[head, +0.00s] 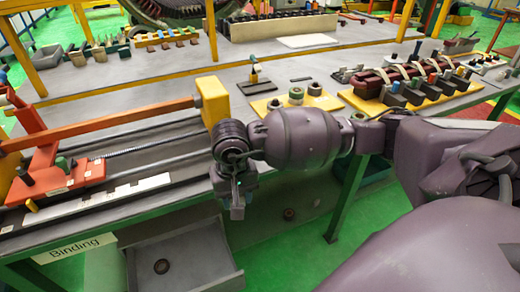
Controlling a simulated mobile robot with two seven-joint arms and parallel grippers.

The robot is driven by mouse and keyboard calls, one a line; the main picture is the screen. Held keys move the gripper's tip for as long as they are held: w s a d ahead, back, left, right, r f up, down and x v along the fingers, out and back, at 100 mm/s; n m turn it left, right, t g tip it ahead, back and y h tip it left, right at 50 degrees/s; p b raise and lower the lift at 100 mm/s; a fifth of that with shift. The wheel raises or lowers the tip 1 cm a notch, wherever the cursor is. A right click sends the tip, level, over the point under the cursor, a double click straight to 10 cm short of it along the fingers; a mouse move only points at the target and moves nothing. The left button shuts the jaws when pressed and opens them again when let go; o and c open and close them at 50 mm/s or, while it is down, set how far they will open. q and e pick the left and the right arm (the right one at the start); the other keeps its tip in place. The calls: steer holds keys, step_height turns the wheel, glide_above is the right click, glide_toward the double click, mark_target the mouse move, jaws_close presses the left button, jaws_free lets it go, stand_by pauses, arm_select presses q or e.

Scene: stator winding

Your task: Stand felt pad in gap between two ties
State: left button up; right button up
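A dark red bar-shaped bundle (408,73) lies on a yellow board (362,105) at the right of the bench. Several light and red bands cross it, which may be the ties; the gaps between them are too small to judge. I cannot identify the felt pad for certain; a flat white sheet (308,41) lies at the back of the bench. My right gripper (237,210) hangs downward near the bench's front edge, well left of the bundle. Its fingers are dark and small, so their opening is unclear. My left gripper is not in view.
An orange and yellow fixture (110,123) with rails takes up the left bench. A yellow plate (296,104) with several round parts stands behind my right arm. Several dark blocks (415,95) line the bundle's front. An open grey drawer (185,262) juts out below.

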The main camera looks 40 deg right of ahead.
steer(key=w+d+r+m+p, duration=0.2)
steer(key=w+d+r+m, duration=0.6)
steer(key=m, duration=0.9)
steer(key=w+d+r+m+p, duration=0.2)
steer(key=w+d+r+m, duration=0.7)
steer(key=m, duration=0.9)
steer(key=s+f, duration=0.1)
steer(key=f, duration=0.7)
steer(key=s+f, duration=0.1)
steer(key=f, duration=0.4)
steer(key=shift+s+a+f+b, duration=0.1)
steer(key=shift+s+a+b, duration=0.2)
steer(key=shift+b, duration=0.1)
steer(key=shift+f, duration=2.55)
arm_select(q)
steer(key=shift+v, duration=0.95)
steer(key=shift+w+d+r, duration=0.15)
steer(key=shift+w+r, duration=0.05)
arm_select(e)
steer(key=shift+f, duration=0.1)
